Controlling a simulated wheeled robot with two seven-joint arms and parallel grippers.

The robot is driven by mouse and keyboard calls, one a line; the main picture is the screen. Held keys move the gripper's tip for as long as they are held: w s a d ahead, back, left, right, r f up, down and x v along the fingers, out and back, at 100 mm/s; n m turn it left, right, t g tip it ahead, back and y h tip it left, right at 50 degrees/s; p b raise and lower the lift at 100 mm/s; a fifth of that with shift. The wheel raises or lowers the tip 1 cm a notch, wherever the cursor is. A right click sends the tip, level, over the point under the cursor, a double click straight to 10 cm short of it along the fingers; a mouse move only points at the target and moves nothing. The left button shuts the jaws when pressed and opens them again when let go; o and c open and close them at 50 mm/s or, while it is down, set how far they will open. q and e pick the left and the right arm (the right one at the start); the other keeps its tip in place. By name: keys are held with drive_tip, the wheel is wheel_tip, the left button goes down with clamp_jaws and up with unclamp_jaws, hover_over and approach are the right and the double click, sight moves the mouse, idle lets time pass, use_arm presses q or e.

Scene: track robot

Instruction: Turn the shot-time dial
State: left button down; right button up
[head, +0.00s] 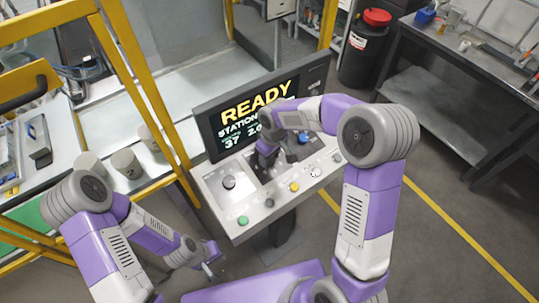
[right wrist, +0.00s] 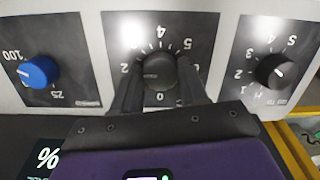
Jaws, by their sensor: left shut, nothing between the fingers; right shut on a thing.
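The control panel (head: 262,205) stands under a lit screen. In the right wrist view, my right gripper (right wrist: 160,84) is shut on the black middle dial (right wrist: 159,71), with one finger on each side. Numbers ring this dial on a dark plate; its name and pointer cannot be read. In the head view, my right gripper (head: 267,158) is over the middle of the panel and hides most of that dial. My left gripper (head: 211,267) is shut and empty, low in front of the panel's left side.
A blue knob (right wrist: 40,71) and another black dial (right wrist: 276,71) flank the held dial. Coloured buttons, including a green one (head: 243,220), line the panel's front edge. The screen (head: 255,112) reads READY. A yellow frame (head: 150,92) stands left of the panel.

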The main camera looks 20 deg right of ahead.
sight(271, 160)
drive_tip(key=o, duration=1.1)
drive_tip(key=shift+c, duration=0.2)
drive_tip(key=r, duration=0.7)
drive_tip(key=shift+s+d+r, duration=0.2)
drive_tip(key=shift+s+r, duration=0.1)
drive_tip(key=shift+s, duration=0.05)
drive_tip(key=shift+f, duration=0.1)
